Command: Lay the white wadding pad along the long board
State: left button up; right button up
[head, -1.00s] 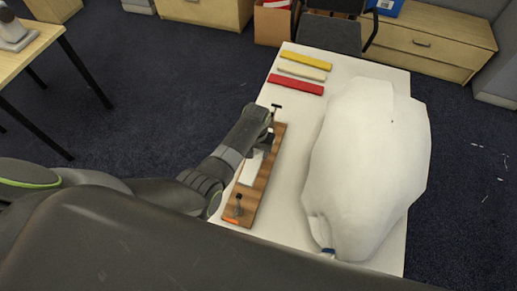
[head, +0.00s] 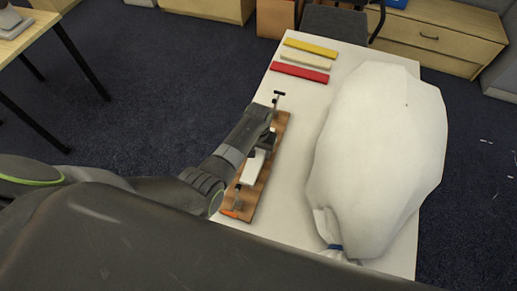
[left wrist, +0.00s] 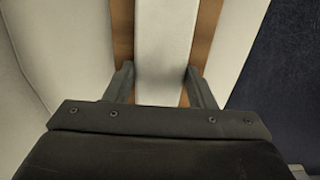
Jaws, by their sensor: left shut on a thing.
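The long brown board (head: 279,135) lies lengthwise on the left part of the white table, with a small dark upright at each end. The white wadding pad (head: 253,166) is a narrow strip over the board, running along it. My left gripper (head: 264,143) is shut on the pad and hides part of it. In the left wrist view, the pad (left wrist: 165,40) runs between my two fingers (left wrist: 160,85), with brown board (left wrist: 206,35) showing on both sides. I cannot tell whether the pad touches the board. My right gripper is not in view.
A large white sack (head: 375,150) fills the right of the table (head: 290,215). Yellow (head: 311,47), cream (head: 305,59) and red (head: 300,72) strips lie at the far end. An orange piece (head: 230,214) is at the board's near end.

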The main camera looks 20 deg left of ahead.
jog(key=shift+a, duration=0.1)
pick_arm(q)
jog(key=o, duration=1.1)
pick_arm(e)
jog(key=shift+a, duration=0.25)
pick_arm(q)
jog(key=shift+r, duration=0.1)
notch_tip(320, 180, up, 17)
jog(key=shift+r, duration=0.15)
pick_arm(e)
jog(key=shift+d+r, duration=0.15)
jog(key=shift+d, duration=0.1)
